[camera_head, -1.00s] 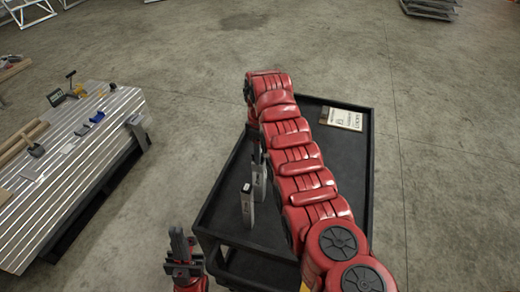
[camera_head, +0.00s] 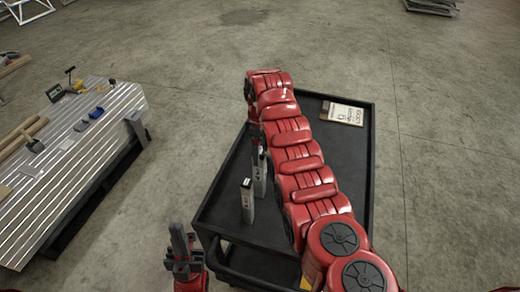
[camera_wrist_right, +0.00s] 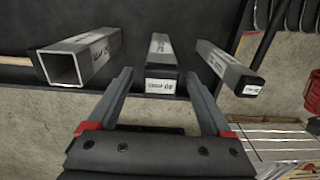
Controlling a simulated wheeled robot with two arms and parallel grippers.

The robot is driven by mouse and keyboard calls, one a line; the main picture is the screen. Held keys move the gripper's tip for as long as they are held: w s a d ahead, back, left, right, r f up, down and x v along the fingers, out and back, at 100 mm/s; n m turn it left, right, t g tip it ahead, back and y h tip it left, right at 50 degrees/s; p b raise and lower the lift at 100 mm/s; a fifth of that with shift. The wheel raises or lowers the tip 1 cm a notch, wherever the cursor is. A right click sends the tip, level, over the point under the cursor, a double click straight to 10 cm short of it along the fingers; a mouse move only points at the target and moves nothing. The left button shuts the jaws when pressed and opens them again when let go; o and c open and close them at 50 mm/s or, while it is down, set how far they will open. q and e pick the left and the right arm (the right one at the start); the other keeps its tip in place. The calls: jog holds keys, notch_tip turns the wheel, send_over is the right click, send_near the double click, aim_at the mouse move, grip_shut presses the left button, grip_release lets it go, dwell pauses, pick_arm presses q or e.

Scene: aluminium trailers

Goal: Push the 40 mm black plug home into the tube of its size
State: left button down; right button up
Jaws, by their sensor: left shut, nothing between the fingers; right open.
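Three square metal tubes show in the right wrist view. The left tube (camera_wrist_right: 82,57) has an open, empty end. The middle tube (camera_wrist_right: 161,50) has a black end (camera_wrist_right: 160,72) above a white label too small to read. The right tube (camera_wrist_right: 222,62) has a black end piece (camera_wrist_right: 249,83). My right gripper (camera_wrist_right: 158,74) is open, its fingers on either side of the middle tube's end; contact is unclear. In the head view, tubes (camera_head: 247,202) stand on the black cart, partly behind my right arm. My left gripper (camera_head: 180,245) is shut and empty, left of the cart.
The black cart (camera_head: 352,165) has raised rims, with a printed card (camera_head: 342,113) at its far right. A ribbed aluminium bench (camera_head: 65,180) with small tools stands at the left. Open concrete floor lies between bench and cart.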

aim_at(261, 150)
jog(key=shift+r, duration=0.1)
jog(key=shift+r, duration=0.2)
notch_tip(261, 150, up, 6)
jog(key=shift+b, duration=1.15)
notch_tip(261, 150, up, 11)
jog(key=p, duration=1.1)
jog(key=shift+f, duration=0.15)
jog(key=shift+w, duration=0.1)
